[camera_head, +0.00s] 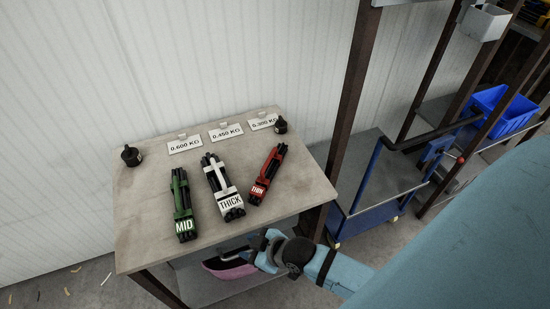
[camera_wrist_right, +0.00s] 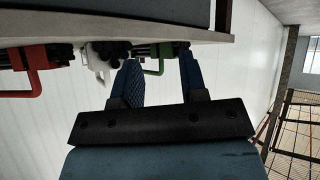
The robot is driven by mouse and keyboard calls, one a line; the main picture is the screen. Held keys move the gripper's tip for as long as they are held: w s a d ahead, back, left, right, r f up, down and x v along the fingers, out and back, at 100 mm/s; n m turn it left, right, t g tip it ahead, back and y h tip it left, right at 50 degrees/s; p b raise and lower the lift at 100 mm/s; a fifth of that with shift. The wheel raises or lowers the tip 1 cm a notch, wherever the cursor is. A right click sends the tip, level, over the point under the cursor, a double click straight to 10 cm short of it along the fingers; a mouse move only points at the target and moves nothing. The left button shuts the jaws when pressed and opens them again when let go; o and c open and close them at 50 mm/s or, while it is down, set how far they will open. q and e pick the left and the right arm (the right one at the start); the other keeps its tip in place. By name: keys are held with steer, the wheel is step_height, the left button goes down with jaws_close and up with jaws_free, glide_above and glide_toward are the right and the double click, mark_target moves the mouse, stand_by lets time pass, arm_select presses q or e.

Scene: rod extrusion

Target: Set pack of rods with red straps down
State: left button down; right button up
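The pack of rods with red straps (camera_head: 266,175), labelled THIN, lies tilted on the tabletop (camera_head: 146,240), right of the other packs. It also shows at the left of the right wrist view (camera_wrist_right: 36,58), with a red handle. My right gripper (camera_head: 262,247) is just off the table's front edge, apart from the red pack. In the right wrist view its two blue fingers (camera_wrist_right: 160,76) are spread with nothing between them. My left gripper is not in view.
A white-strapped THICK pack (camera_head: 222,185) and a green-strapped MID pack (camera_head: 183,205) lie left of the red one. Weight cards (camera_head: 226,132) and two black weights (camera_head: 131,156) stand at the back. A blue cart (camera_head: 372,215) is to the right. The tabletop's front right corner is bare.

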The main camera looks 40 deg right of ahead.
steer(key=s+d+f+m+t+h, duration=0.1)
steer(key=s+d+m, duration=0.1)
steer(key=s+m, duration=0.2)
steer(key=s, duration=0.2)
steer(key=shift+s+d+f+t+h, duration=0.3)
steer(key=shift+s+d, duration=0.05)
steer(key=shift+d, duration=0.05)
